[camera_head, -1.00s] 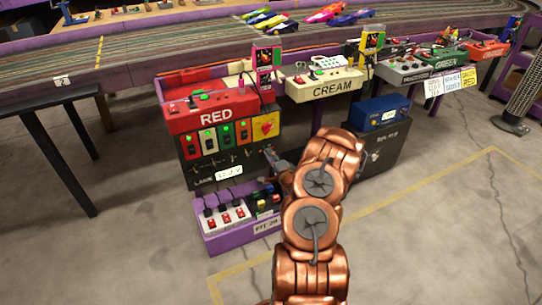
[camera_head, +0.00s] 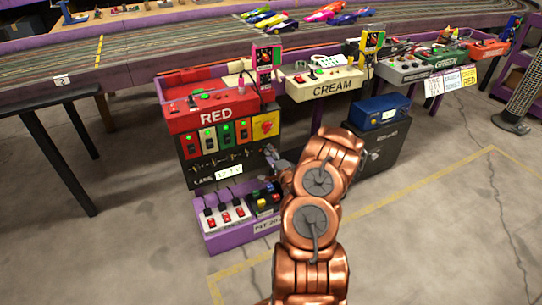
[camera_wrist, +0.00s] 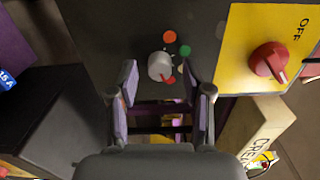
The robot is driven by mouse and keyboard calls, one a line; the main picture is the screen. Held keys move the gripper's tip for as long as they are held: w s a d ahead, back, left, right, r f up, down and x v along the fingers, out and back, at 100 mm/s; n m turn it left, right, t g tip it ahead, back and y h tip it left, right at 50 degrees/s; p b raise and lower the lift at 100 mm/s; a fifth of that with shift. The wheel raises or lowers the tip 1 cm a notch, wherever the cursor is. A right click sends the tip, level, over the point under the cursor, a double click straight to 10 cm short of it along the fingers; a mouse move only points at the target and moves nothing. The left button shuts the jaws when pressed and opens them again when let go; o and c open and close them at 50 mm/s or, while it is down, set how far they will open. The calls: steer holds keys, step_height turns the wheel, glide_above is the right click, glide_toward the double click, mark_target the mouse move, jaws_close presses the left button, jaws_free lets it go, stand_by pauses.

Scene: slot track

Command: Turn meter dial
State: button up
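A pale grey round knob (camera_wrist: 159,66) with a red pointer mark sits on a dark panel (camera_wrist: 100,25) in the wrist view. Orange, green and pale dots lie around it. I take this knob for the meter dial. My gripper (camera_wrist: 161,82) is open and empty. Its two fingers point toward the knob, one on each side in the picture; I see no contact. In the head view, my gripper (camera_head: 279,162) is at the right edge of the black box (camera_head: 215,165) under the red station. The knob cannot be made out there.
A red knob (camera_wrist: 268,60) on a yellow panel marked OFF is close to the right finger. A purple tray (camera_head: 215,240) with switches stands below the box. A blue box (camera_head: 380,112) sits on a black case to the right. Open floor lies in front.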

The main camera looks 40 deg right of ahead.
steer(key=shift+s, duration=0.1)
steer(key=v, duration=1.1)
steer(key=shift+s+a, duration=0.15)
steer(key=shift+s, duration=0.2)
stand_by(0.5)
